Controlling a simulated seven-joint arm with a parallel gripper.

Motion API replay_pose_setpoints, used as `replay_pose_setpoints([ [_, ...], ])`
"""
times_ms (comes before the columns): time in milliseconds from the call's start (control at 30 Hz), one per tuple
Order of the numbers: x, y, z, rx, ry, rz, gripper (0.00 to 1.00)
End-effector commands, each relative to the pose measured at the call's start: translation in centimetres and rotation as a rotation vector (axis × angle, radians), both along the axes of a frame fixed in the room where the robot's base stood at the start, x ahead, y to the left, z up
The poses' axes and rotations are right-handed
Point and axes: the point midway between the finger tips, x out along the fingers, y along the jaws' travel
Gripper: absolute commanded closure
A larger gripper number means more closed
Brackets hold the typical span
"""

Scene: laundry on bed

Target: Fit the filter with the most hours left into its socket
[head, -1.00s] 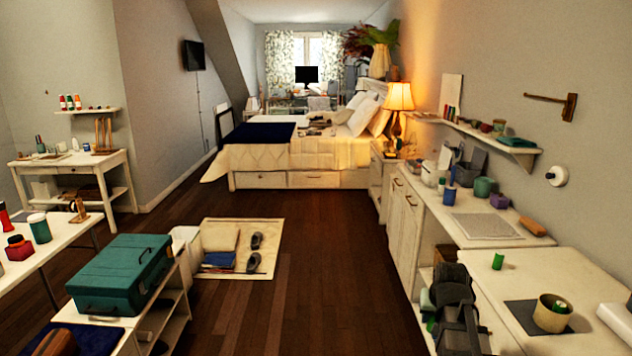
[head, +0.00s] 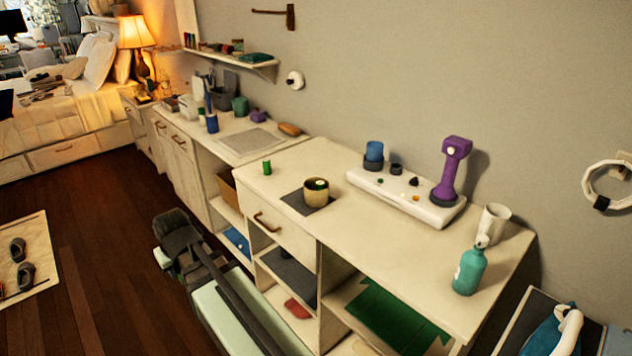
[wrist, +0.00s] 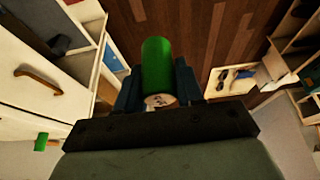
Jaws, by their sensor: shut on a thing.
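A green cylinder (wrist: 157,65), likely a filter, is held between the dark fingers of my gripper (wrist: 158,88) in the wrist view. Its pale end face carries small marks that I cannot read. In the head view my arm is at the lower centre-left, and the held cylinder is hidden. A second green cylinder (head: 266,167) stands on the near counter; it also shows in the wrist view (wrist: 41,142). A tan pot (head: 316,191) on a dark mat has something green inside. A white base (head: 405,195) bears a purple device, a blue cup and small parts; I cannot tell which is the socket.
The counter (head: 290,222) has clear room around the pot and toward its front edge. A teal spray bottle (head: 469,270) and a white cup (head: 493,222) stand at its right end. Open shelves lie below. A wall shelf (head: 230,55) is at upper left.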

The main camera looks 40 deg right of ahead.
Motion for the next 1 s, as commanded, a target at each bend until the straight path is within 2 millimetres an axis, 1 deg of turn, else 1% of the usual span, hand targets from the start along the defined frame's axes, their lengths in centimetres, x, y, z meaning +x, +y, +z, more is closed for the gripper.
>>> replay_pose_setpoints([
  [67, 0.0, -0.9, 0.0, 0.000, 0.000, -0.015, 0.92],
  [167, -0.1, -2.9, 0.0, -0.001, 0.000, -0.048, 0.92],
  [267, -0.2, -5.6, 0.1, 0.000, 0.000, -0.091, 0.92],
  [300, -0.4, -6.9, 0.2, 0.000, 0.000, -0.112, 0.92],
  [467, -1.0, -11.6, 0.7, 0.000, 0.001, -0.188, 0.92],
  [500, -1.2, -12.8, 0.8, 0.000, 0.001, -0.208, 0.92],
  [667, -2.0, -17.5, 1.4, 0.000, -0.001, -0.285, 0.92],
  [1000, -4.7, -27.5, 2.8, 0.000, 0.000, -0.448, 0.92],
])
